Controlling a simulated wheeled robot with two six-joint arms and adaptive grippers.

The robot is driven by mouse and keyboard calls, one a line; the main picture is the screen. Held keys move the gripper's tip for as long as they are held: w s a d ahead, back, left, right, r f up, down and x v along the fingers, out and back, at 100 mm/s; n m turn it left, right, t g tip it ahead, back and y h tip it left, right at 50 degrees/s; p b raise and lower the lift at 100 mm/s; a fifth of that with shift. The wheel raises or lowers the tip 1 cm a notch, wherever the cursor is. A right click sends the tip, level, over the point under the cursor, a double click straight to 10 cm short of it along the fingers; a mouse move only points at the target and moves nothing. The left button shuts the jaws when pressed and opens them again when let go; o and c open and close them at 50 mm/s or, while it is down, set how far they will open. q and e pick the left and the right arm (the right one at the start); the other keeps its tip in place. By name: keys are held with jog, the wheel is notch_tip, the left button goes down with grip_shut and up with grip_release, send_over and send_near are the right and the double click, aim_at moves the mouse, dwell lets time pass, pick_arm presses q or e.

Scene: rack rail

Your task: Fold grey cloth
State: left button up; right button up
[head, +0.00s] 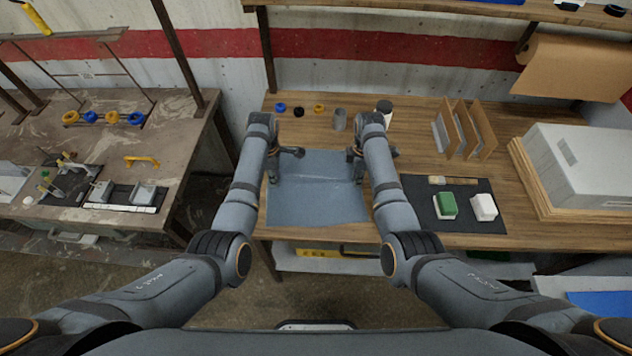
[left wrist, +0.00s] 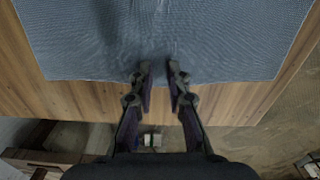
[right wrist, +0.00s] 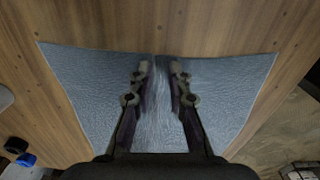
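The grey cloth (head: 318,208) lies spread on the wooden bench, with a shallow ridge running across it between my grippers. My left gripper (left wrist: 160,74) points down at the middle of the cloth's left edge. The cloth (left wrist: 90,45) puckers at its fingertips. My right gripper (right wrist: 160,70) is at the middle of the right edge, where the cloth (right wrist: 85,75) dips and forms a pleat between the fingers. Both sets of fingers are close together and appear shut on the cloth edge, though a narrow gap shows between them. The exact contact is partly hidden.
Right of the cloth is a dark mat (head: 424,208) with a brush (head: 452,181), a green block (head: 445,206) and a white block (head: 483,207). Upright panels (head: 480,128) and a white box (head: 575,165) are further right.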

pick_arm(q)
grip_shut()
pick_arm(e)
jog(key=shift+s+f, duration=0.1)
jog(key=shift+f, duration=0.05)
grip_shut()
pick_arm(q)
jog(key=shift+f, duration=0.1)
